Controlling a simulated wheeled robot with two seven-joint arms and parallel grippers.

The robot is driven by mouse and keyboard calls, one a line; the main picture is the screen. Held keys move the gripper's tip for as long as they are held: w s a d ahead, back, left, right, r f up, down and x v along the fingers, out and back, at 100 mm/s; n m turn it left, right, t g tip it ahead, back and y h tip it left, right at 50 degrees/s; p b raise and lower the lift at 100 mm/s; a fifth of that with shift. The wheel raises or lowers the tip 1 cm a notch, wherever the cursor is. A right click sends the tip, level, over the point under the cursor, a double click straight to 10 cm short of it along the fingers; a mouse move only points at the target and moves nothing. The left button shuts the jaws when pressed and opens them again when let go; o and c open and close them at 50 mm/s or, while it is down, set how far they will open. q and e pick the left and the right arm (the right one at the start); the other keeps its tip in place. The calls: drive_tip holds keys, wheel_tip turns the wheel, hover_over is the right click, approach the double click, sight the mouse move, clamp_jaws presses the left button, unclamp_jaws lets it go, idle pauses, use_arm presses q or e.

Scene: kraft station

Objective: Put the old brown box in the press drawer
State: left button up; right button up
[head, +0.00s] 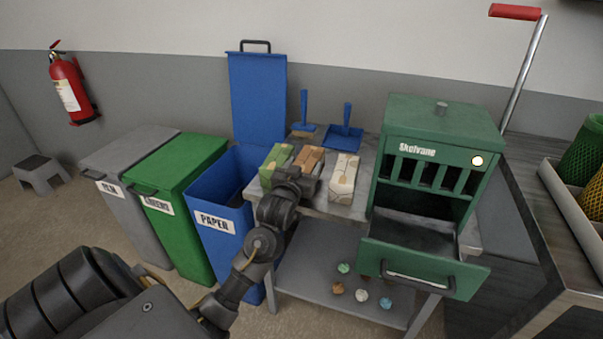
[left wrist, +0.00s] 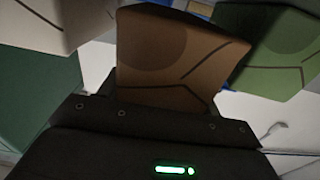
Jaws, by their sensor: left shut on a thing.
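The old brown box (head: 309,158) stands on the grey station top between a green box and a whitish box. My left gripper (head: 295,184) is at its near end, shut on it. In the left wrist view the brown box (left wrist: 170,58) sits between the jaws, with its lower end hidden by the gripper (left wrist: 165,105). The green press (head: 436,150) stands to the right on the same top. Its drawer (head: 425,268) is pulled out at the front, and the part of its inside that shows looks empty. My right gripper is not in view.
The green box (head: 275,166) and whitish box (head: 343,180) stand close beside the brown one. A blue paper bin (head: 219,228) with its lid up stands left of the station. Several small balls (head: 361,294) lie on the lower shelf. A red-handled lever (head: 525,60) rises at the right.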

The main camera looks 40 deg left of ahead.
use_arm(q)
drive_tip(key=shift+f, duration=1.15)
drive_tip(key=o, duration=1)
drive_tip(key=shift+f, duration=0.1)
